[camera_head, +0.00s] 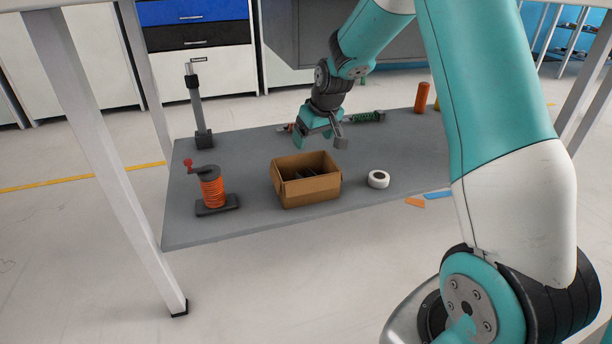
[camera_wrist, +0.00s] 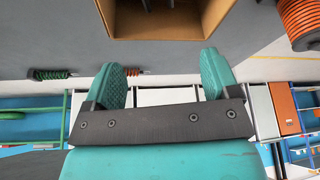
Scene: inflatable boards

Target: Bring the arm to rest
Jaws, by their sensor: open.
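My gripper (camera_head: 319,142) hangs over the grey table in the head view, behind the cardboard box. In the wrist view its two teal fingers (camera_wrist: 163,78) stand apart with nothing between them. The open cardboard box (camera_head: 310,189) stands on the table and holds something dark that I cannot make out. It also shows at the top of the wrist view (camera_wrist: 165,36), beyond the fingertips and apart from them.
On the grey table (camera_head: 250,228) are an orange cable reel (camera_head: 212,192), a white tape roll (camera_head: 378,179), a black stand (camera_head: 197,110), a green spring-like part (camera_head: 368,117) and an orange cylinder (camera_head: 422,97).

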